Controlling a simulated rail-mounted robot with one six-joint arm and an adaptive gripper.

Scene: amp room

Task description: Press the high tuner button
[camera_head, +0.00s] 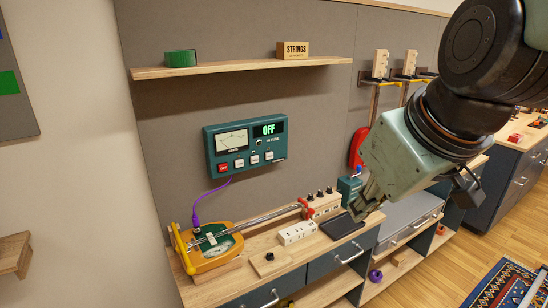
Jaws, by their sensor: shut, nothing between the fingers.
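A teal tuner box (245,145) is mounted on the grey wall panel, with a needle meter (232,140) and a dark display (268,129) reading OFF. Along its lower face are a red button (223,167) and several white buttons (254,160); their labels are too small to read. A small dark knob or button (258,143) sits below the display. My gripper (359,211) is shut and empty, to the right of and lower than the tuner, over the workbench. It is apart from the tuner, and no button is hidden by it.
Below, the bench carries a guitar-like instrument (210,245), a white power strip (297,233) and a dark pad (341,225). A purple cable (207,193) hangs from the tuner.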

